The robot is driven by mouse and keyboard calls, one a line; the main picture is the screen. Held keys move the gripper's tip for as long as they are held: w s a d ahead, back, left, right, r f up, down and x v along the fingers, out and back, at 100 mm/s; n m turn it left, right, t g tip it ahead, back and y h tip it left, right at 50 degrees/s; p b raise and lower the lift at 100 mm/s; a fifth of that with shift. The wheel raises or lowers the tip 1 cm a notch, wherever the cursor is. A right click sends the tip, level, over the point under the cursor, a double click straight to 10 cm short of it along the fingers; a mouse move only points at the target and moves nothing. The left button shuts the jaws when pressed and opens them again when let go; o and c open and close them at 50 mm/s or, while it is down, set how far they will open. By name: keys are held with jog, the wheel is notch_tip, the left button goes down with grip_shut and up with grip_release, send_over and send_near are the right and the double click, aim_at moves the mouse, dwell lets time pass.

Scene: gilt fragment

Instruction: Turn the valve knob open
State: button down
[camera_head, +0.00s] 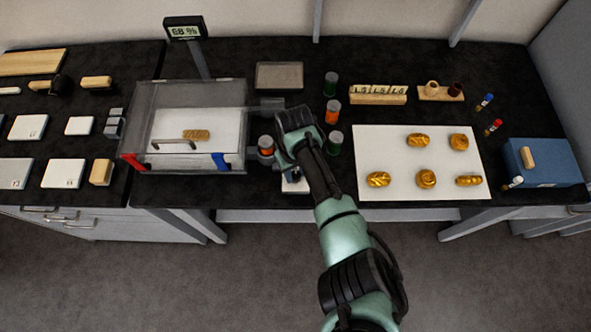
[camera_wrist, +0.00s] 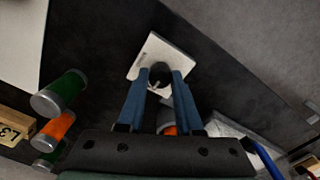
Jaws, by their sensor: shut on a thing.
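The valve knob (camera_wrist: 160,72) is a small dark round knob on a white square plate (camera_wrist: 147,56) in the wrist view. My gripper (camera_wrist: 161,78) has its two blue fingers on either side of the knob and is shut on it. In the head view, part of the white plate (camera_head: 294,185) shows at the front of the table, below my gripper (camera_head: 290,172). My wrist and fingers hide the knob there, and I cannot tell its turn angle.
A clear chamber (camera_head: 190,120) with a gilt fragment (camera_head: 196,134) stands left of my gripper. A display (camera_head: 184,29) reads about 68 %. An orange jar (camera_head: 266,146) is close on the left, a green jar (camera_head: 334,144) close on the right. A white mat (camera_head: 392,150) holds several gold pieces.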

dwell(0.4)
jog(key=m, duration=0.3)
jog(key=shift+a+m+p, duration=0.1)
jog(key=shift+m+p, duration=0.3)
jog(key=m, duration=0.5)
jog(key=shift+m, duration=0.3)
jog(key=m, duration=0.4)
jog(key=shift+m, duration=2.3)
jog(key=c, duration=0.6)
grip_release()
